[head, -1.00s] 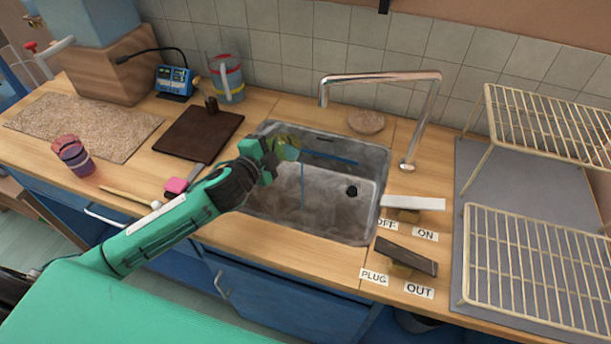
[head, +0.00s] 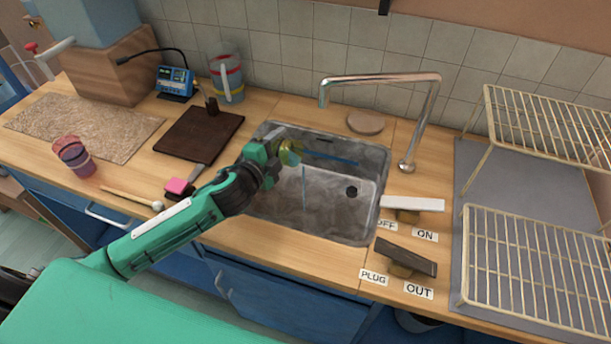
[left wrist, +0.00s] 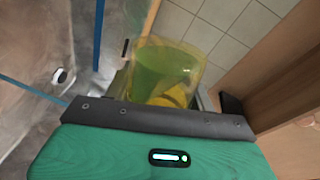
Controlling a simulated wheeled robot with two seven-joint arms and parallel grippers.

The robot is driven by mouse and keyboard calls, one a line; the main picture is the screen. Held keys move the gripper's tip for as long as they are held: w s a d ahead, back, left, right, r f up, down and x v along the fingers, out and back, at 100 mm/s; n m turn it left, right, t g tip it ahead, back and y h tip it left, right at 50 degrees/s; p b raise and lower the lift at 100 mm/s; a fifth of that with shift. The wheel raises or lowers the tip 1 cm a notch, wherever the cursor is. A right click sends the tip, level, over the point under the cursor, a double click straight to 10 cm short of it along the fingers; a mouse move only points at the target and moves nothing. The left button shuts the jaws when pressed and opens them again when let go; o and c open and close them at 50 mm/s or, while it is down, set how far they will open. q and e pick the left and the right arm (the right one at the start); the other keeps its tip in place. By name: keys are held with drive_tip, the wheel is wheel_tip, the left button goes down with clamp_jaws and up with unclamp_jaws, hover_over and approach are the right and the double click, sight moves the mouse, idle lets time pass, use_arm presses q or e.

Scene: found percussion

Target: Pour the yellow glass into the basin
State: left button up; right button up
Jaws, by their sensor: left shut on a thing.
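The yellow glass (head: 290,153) is see-through and yellow-green. My left gripper (head: 275,153) is shut on it and holds it over the left rear part of the basin (head: 330,205). In the left wrist view the glass (left wrist: 167,72) sits between the jaws, with yellow-green content inside; its tilt and level are hard to judge. The grey basin has a blue line on its walls and a dark round drain hole. My right gripper is not in view.
The tap (head: 425,115) arches over the basin's right rear. Two levers, white (head: 413,203) and dark (head: 406,256), stand to the right. A pink-purple glass (head: 74,156), dark board (head: 199,136) and jug (head: 227,80) stand left. Wire racks (head: 540,260) fill the far right.

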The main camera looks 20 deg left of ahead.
use_arm(q)
drive_tip(key=shift+d, duration=0.2)
drive_tip(key=shift+m, duration=0.3)
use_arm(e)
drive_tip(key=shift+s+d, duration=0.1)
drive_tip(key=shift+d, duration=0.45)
use_arm(q)
drive_tip(key=shift+d, duration=0.1)
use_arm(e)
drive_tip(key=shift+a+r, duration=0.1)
use_arm(q)
drive_tip(key=shift+s, duration=0.1)
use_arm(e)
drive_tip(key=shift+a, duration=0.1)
use_arm(q)
drive_tip(key=shift+d+p, duration=0.1)
drive_tip(key=shift+p, duration=0.25)
drive_tip(key=shift+m, duration=0.3)
drive_tip(key=shift+d+r+m+y+p, duration=0.1)
drive_tip(key=shift+r+m+y+p, duration=0.25)
drive_tip(key=shift+p, duration=0.35)
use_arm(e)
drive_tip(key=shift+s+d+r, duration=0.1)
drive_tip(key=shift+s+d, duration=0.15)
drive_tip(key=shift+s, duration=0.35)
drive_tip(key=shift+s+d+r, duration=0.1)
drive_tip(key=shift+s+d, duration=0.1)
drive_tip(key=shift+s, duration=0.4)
